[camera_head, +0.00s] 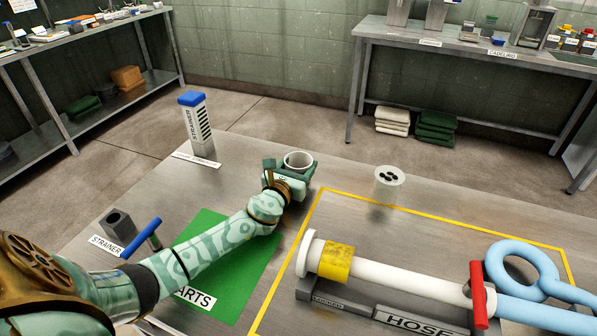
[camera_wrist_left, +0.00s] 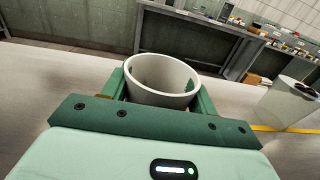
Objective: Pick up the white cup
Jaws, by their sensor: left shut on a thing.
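The white cup (camera_head: 298,162) is at the end of my left arm, near the far side of the steel table. My left gripper (camera_head: 287,178) is shut on the cup, with a green finger on each side of it. In the left wrist view the cup (camera_wrist_left: 162,80) sits upright between the two fingers of the gripper (camera_wrist_left: 160,98), its open top facing up, and looks empty. Its base is hidden by the gripper, so I cannot tell whether it touches the table. My right gripper does not show.
A clear cylinder with black pieces (camera_head: 388,185) stands right of the cup. A blue-topped bottle (camera_head: 196,118) stands to the left. A white pipe on a grey stand (camera_head: 380,275) and a light-blue hose (camera_head: 520,270) fill the right. A green mat (camera_head: 225,270) lies under my left arm.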

